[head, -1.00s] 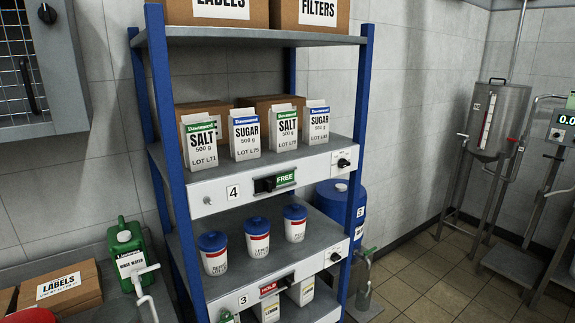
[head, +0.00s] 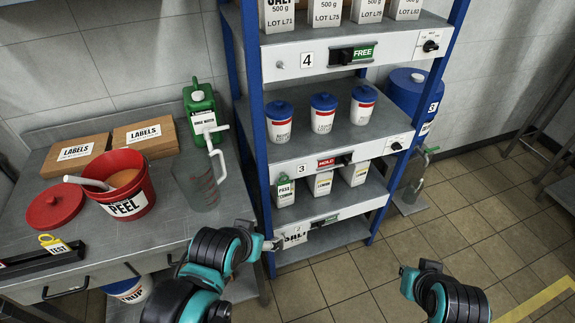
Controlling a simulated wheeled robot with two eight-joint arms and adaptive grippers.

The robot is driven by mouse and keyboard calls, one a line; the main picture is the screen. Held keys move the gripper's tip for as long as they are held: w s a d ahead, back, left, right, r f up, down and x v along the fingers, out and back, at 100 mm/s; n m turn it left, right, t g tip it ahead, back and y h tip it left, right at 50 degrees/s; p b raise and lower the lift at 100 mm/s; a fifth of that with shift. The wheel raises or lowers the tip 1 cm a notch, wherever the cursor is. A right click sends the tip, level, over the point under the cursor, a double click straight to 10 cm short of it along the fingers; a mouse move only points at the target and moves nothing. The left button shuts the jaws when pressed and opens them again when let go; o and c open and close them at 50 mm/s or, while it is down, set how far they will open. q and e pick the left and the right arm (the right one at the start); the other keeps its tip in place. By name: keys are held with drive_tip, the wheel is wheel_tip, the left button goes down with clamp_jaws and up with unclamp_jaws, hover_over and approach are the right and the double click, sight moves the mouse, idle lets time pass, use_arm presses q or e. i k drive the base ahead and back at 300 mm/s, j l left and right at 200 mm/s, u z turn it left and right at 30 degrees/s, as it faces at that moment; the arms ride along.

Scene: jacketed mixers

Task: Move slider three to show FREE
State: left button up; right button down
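Slider three is the dark slider (head: 347,159) on the white shelf front marked 3 (head: 301,168). A red HOLD label (head: 326,163) shows to its left. My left gripper (head: 275,243) is at the lower left of the rack, below and to the left of the slider, apart from it. It is small and partly hidden by my arm, so its opening cannot be made out. My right gripper (head: 405,272) is low at the right, clear of the rack, and its fingers cannot be made out.
The shelf above, marked 4 (head: 307,60), shows green FREE (head: 363,52). White tubs with blue lids (head: 323,112) stand above slider three and cartons (head: 320,184) below. A bench at left holds a red bucket (head: 124,190) and a clear jug (head: 198,182). Floor at right is open.

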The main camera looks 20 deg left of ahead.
sight(345, 159)
drive_tip(key=j+z, duration=0.1)
drive_tip(key=z, duration=0.3)
drive_tip(key=i+j+z, duration=0.1)
drive_tip(key=z, duration=0.3)
drive_tip(key=j+z, duration=0.1)
drive_tip(key=z, duration=0.35)
drive_tip(key=j+z, duration=0.1)
drive_tip(key=z, duration=0.3)
drive_tip(key=j, duration=0.3)
drive_tip(key=z, duration=0.05)
